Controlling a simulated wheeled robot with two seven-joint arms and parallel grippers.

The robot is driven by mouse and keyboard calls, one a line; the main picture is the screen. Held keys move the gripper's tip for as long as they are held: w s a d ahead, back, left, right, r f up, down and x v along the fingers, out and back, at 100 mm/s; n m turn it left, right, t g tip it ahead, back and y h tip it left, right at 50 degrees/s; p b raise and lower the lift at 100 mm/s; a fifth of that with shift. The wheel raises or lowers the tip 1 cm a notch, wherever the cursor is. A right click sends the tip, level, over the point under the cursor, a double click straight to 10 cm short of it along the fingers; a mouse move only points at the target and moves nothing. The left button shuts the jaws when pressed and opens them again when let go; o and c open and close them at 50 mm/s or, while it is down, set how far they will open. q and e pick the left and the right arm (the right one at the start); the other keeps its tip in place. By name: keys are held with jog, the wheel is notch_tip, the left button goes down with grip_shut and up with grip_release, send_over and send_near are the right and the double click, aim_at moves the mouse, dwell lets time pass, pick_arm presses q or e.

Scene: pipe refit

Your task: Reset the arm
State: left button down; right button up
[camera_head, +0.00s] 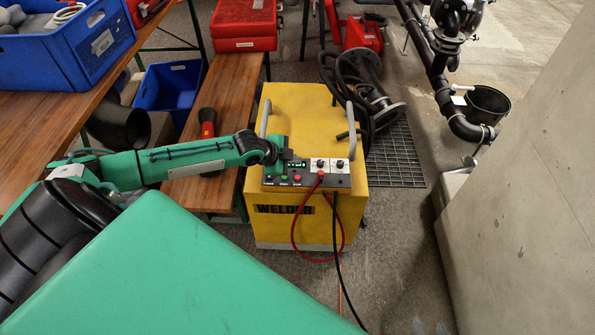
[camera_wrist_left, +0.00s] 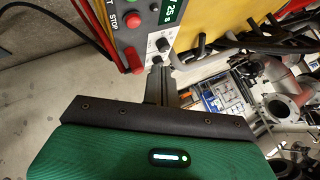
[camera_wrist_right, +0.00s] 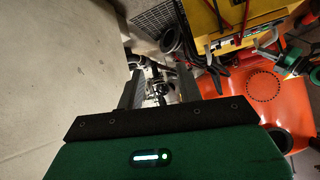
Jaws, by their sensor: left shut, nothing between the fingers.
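The yellow welder (camera_head: 265,220) stands on the floor in the middle of the head view, with a sloped control panel on top. My left arm reaches in from the left, and its gripper (camera_head: 284,156) is over the panel's left part. In the left wrist view the left fingers (camera_wrist_left: 160,82) are shut and empty beside the panel (camera_wrist_left: 150,35), near a knob. A red STOP button (camera_wrist_left: 133,20) and a green-lit display show there. My right gripper (camera_wrist_right: 160,88) shows only in its wrist view, open and empty, away from the welder (camera_wrist_right: 210,18).
A wooden bench (camera_head: 215,120) stands left of the welder, with a black-and-red torch (camera_head: 208,122) on it. Red and black cables hang down the welder's front. A floor grate (camera_head: 395,155) and black pipes (camera_head: 440,85) lie behind right. A concrete wall (camera_head: 530,190) bounds the right.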

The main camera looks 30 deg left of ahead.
dwell(0.5)
